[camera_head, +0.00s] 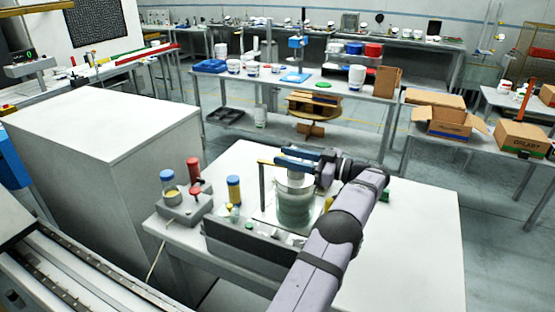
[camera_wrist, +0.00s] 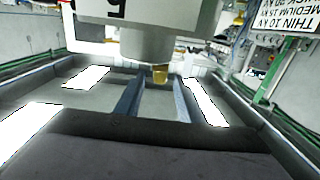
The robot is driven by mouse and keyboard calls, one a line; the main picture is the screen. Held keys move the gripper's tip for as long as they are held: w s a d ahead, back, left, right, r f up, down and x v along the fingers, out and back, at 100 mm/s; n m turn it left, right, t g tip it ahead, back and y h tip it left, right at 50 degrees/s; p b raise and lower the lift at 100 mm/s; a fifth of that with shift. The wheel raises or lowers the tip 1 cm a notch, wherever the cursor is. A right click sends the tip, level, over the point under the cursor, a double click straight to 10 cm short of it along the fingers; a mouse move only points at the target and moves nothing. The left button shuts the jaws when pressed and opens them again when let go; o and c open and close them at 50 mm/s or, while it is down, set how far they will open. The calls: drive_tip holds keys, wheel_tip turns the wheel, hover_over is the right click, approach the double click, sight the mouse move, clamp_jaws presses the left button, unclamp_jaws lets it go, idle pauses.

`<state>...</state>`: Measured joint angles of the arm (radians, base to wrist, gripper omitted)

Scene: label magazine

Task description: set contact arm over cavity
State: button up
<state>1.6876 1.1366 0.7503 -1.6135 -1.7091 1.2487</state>
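In the head view, my gripper (camera_head: 300,158) is at the workstation on the white table, over a pale round cap (camera_head: 294,183) on a greenish, clear-looking cylinder (camera_head: 295,208). Its two blue-grey fingers point left, toward a small yellow end piece (camera_head: 265,162). In the wrist view, the fingers (camera_wrist: 157,92) stand apart with a gap between them. A brass-coloured tip (camera_wrist: 160,75) under a grey round housing (camera_wrist: 146,45) shows near the fingertips; I cannot tell if it touches them. I cannot tell clearly which part is the contact arm, and I cannot make out a cavity.
A grey control box (camera_head: 186,208) with blue-capped and red parts stands to the left on the table. A yellow bottle with a blue cap (camera_head: 233,189) is beside it. A dark low unit (camera_head: 250,247) stands in front. The table's right side (camera_head: 425,240) is clear.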

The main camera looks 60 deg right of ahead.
drive_tip(key=shift+s, duration=0.55)
